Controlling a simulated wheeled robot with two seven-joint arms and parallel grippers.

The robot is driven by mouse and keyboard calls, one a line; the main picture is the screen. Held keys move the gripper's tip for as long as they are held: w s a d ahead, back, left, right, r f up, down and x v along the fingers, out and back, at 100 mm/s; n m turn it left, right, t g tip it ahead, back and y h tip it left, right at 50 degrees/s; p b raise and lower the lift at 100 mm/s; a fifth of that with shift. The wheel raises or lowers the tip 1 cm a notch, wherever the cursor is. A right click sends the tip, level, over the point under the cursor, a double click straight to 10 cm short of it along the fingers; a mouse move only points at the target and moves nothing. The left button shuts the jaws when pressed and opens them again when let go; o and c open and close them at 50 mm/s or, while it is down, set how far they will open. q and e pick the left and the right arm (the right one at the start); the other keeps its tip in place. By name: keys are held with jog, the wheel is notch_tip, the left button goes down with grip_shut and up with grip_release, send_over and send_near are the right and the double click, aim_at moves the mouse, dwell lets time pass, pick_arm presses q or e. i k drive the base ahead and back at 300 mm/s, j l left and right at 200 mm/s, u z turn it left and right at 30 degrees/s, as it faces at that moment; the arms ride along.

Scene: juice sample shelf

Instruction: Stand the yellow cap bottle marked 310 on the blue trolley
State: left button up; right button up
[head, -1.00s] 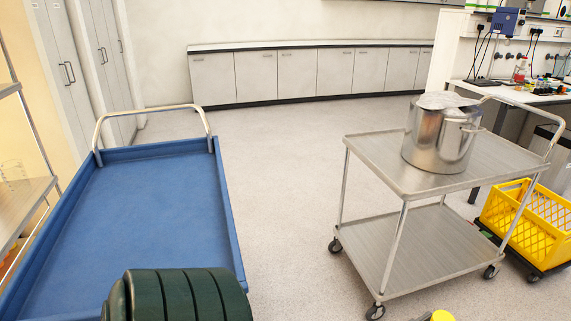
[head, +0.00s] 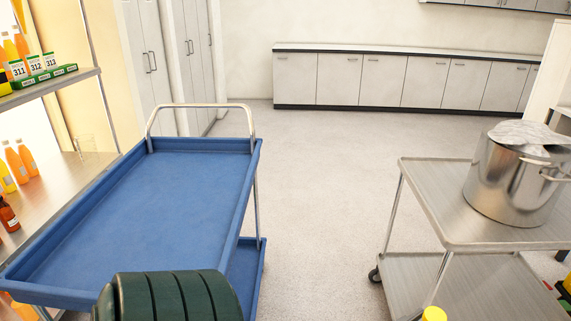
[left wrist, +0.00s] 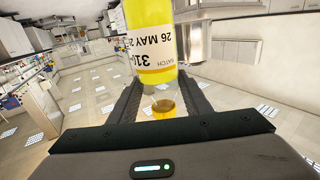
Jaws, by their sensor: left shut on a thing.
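The yellow bottle (left wrist: 150,40) is held in my left gripper (left wrist: 160,85), with the fingers on either side of it in the left wrist view. Its white label reads 310 and 26 MAY, upside down in that picture. A yellow cap (head: 433,314) shows at the bottom edge of the head view, apparently that of the held bottle. The blue trolley (head: 165,195) stands left of centre in the head view, its top tray empty. The bottle is right of the trolley in the picture. My right gripper is not in view.
A shelf (head: 60,185) at the left holds orange bottles, with tags 311, 312 and 313 on its upper board. A glass beaker (head: 86,146) stands near the shelf's end. A steel cart (head: 425,200) with a large pot (head: 510,185) is at the right. Floor between is clear.

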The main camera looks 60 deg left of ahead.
aim_at(201, 194)
jog(key=i+u, duration=0.55)
jog(key=i, duration=0.3)
jog(key=u, duration=1.55)
